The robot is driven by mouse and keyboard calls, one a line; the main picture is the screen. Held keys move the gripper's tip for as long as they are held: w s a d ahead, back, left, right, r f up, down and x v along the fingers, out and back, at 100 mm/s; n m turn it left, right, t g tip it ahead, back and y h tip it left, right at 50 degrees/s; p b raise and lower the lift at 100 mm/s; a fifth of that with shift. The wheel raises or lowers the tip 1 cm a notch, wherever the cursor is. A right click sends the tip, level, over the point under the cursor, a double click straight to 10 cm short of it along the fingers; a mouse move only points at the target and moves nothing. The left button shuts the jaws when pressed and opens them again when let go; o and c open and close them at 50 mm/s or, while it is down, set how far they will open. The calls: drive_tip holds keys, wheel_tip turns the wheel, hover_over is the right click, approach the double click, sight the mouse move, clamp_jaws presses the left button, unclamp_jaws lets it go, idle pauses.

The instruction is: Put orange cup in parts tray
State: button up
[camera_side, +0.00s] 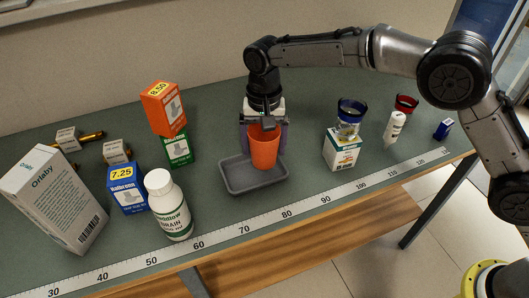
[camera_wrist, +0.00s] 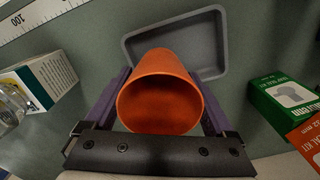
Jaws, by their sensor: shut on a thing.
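The orange cup (camera_side: 264,148) is upright between the fingers of my gripper (camera_side: 262,138), which is shut on it. In the wrist view the orange cup (camera_wrist: 160,92) shows its open mouth, with a purple finger of my gripper (camera_wrist: 162,112) on each side. The parts tray (camera_side: 227,177) is a shallow grey tray on the green bench. In the side view the cup appears over the tray's back right part. In the wrist view the tray (camera_wrist: 210,50) shows behind the cup. I cannot tell whether the cup's base touches the tray floor.
Left of the tray are a white drain bottle (camera_side: 168,207), a blue box (camera_side: 127,190) and a green box (camera_side: 180,150) with an orange box (camera_side: 162,105) by it. To the right stands a white-green box (camera_side: 341,150) with a blue-rimmed jar (camera_side: 350,113). A measuring tape (camera_side: 240,227) runs along the front edge.

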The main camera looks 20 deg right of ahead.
sight(265, 154)
drive_tip(key=shift+f, duration=1.4)
drive_tip(key=o, duration=1)
drive_tip(key=shift+f, duration=0.15)
drive_tip(key=shift+o, duration=0.2)
wheel_tip(265, 154, up, 12)
drive_tip(key=shift+r, duration=0.2)
drive_tip(key=shift+s, duration=0.1)
